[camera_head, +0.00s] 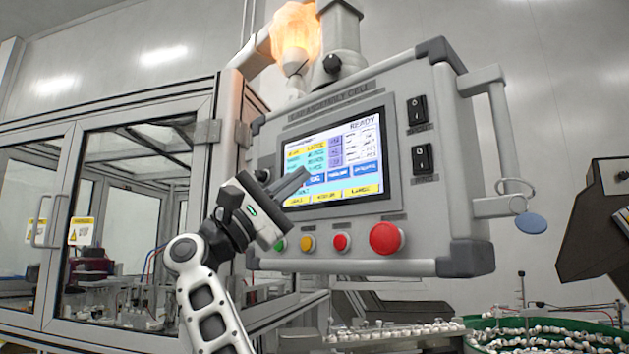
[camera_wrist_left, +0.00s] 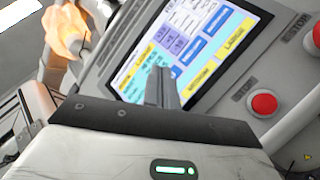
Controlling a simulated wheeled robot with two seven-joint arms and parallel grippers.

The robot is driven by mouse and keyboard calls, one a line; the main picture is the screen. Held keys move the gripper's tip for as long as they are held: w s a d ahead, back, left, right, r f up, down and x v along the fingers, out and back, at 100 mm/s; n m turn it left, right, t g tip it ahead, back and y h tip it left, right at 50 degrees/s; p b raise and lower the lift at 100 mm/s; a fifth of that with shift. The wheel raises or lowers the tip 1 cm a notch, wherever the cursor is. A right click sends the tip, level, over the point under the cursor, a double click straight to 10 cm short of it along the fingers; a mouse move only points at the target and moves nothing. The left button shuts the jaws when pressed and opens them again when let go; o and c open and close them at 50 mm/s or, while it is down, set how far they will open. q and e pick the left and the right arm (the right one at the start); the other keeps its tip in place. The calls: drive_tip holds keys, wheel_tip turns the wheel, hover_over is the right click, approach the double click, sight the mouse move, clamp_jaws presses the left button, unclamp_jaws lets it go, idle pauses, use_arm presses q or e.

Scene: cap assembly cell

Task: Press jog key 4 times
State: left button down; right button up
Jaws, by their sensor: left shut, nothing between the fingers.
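The touchscreen (camera_head: 335,160) is lit on the front of the grey control panel and reads READY at its top right. It has a row of blue keys (camera_head: 338,173) above a row of yellow keys (camera_head: 326,198). The leftmost blue key is partly hidden by my fingers, and I cannot read for sure which key is jog. My left gripper (camera_head: 304,174) is shut and empty, its fingertips in front of the left part of the screen. In the left wrist view the shut fingers (camera_wrist_left: 161,75) overlap the screen (camera_wrist_left: 180,45); contact cannot be told. My right gripper is not in view.
Below the screen are green, orange and red buttons and a large red knob (camera_head: 386,238). Two black rocker switches (camera_head: 417,110) sit at the right, beside a grey handle (camera_head: 500,140). A glazed enclosure (camera_head: 130,190) stands left.

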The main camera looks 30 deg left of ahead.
use_arm(q)
drive_tip(key=s+b, duration=0.1)
drive_tip(key=s, duration=0.1)
drive_tip(key=s+a+b, duration=0.1)
drive_tip(key=s, duration=0.1)
drive_tip(key=shift+s, duration=0.4)
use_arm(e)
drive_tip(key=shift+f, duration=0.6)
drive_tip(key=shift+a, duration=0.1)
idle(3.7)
